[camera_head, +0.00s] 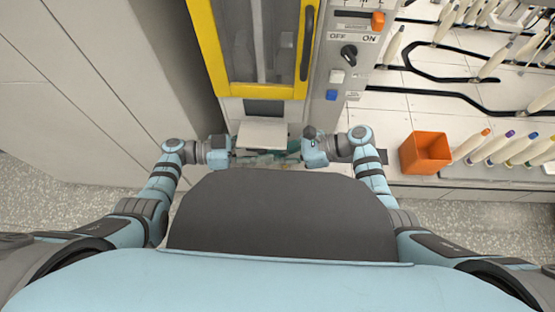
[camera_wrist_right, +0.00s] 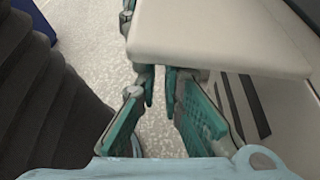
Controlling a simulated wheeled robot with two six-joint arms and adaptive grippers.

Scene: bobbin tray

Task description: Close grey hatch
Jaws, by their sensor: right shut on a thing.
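The grey hatch (camera_head: 263,134) is a pale flat flap standing out from the front of the yellow-framed machine, below its window. Its pale panel (camera_wrist_right: 215,38) fills the upper right of the right wrist view. My right gripper (camera_head: 290,155) reaches in from the right at the hatch's near edge. In the wrist view its teal fingers (camera_wrist_right: 161,88) close in on the hatch's lower edge; the contact itself is hard to see. My left gripper (camera_head: 243,157) is at the hatch's near left corner, its fingers small and overlapping, so its opening is unclear.
The yellow-framed door (camera_head: 213,48) is above the hatch. A control panel (camera_head: 345,60) with a knob and buttons stands to its right. An orange bin (camera_head: 425,153) and several bobbins are on the right-hand worktop. A pale wall (camera_head: 110,80) bounds the left.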

